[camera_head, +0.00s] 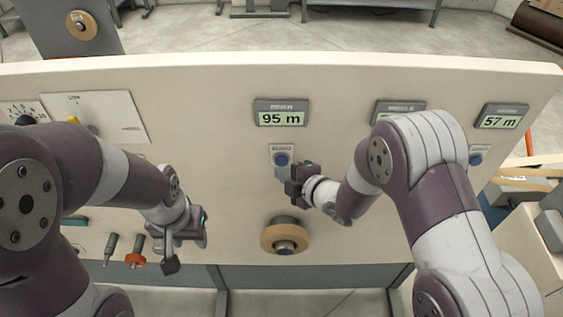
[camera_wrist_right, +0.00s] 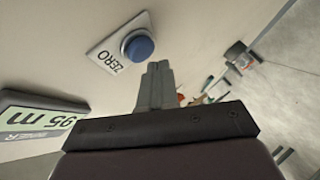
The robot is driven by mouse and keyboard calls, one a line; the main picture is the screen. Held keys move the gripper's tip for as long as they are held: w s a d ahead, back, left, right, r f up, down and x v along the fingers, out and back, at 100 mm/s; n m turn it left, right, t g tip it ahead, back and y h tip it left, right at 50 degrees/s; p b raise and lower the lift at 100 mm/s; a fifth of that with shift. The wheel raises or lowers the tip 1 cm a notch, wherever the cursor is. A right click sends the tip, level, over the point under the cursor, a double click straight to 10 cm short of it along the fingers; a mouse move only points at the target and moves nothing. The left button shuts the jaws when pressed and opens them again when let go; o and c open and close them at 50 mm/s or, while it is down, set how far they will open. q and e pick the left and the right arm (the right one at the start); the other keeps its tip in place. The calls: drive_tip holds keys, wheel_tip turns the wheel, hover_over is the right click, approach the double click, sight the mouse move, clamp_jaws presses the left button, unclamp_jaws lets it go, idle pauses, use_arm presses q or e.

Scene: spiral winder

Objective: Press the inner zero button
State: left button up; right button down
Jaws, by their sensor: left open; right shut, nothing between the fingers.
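A round blue button (camera_head: 282,158) sits on a small pale plate on the panel, below the display reading 95 m (camera_head: 280,113). In the right wrist view the blue button (camera_wrist_right: 138,46) has a plate marked ZERO, with the 95 m display (camera_wrist_right: 45,120) beside it. My right gripper (camera_head: 287,180) is shut and empty, just below and right of this button. Its closed fingers (camera_wrist_right: 156,75) show close to the button, with no clear contact visible. My left gripper (camera_head: 172,258) is open and empty at the panel's lower left, away from the button.
A second blue button (camera_head: 476,158) sits below the display reading 57 m (camera_head: 501,116). A middle display (camera_head: 398,110) is partly hidden by my right arm. A round wooden-rimmed knob (camera_head: 285,237) sticks out below the right gripper.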

drive_tip(key=shift+w, duration=0.3)
drive_tip(key=shift+w, duration=0.45)
idle(0.6)
drive_tip(key=shift+s+b, duration=0.1)
drive_tip(key=shift+b, duration=0.2)
drive_tip(key=shift+s, duration=0.75)
drive_tip(key=s, duration=0.5)
drive_tip(key=shift+b, duration=0.35)
idle(0.3)
